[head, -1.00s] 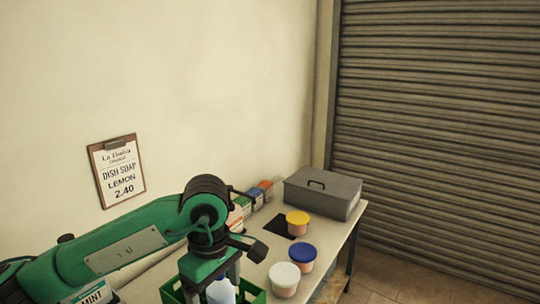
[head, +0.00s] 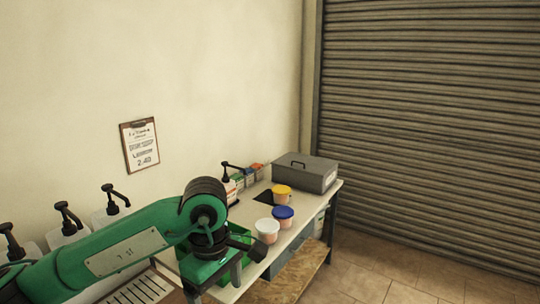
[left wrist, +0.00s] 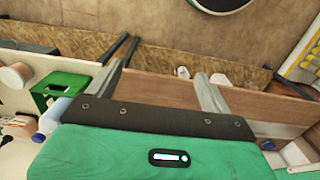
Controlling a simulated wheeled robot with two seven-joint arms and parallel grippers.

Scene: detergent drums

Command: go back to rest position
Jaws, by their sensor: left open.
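My left arm comes in from the left in the head view. Its gripper (head: 214,284) points down in front of the table edge, beside the green crate (head: 238,240). In the left wrist view the two fingers (left wrist: 160,88) stand wide apart with nothing held between them. The green crate also shows there at the left (left wrist: 62,84), apart from the fingers, with a pale bottle (left wrist: 54,114) by it. My right gripper is in neither view.
The table carries a white-lidded tub (head: 267,229), a blue-lidded tub (head: 283,213), a yellow-lidded tub (head: 282,192) and a grey box (head: 306,175). Pump dispensers (head: 68,230) line the wall at the left. Floor (head: 380,270) is free at the right.

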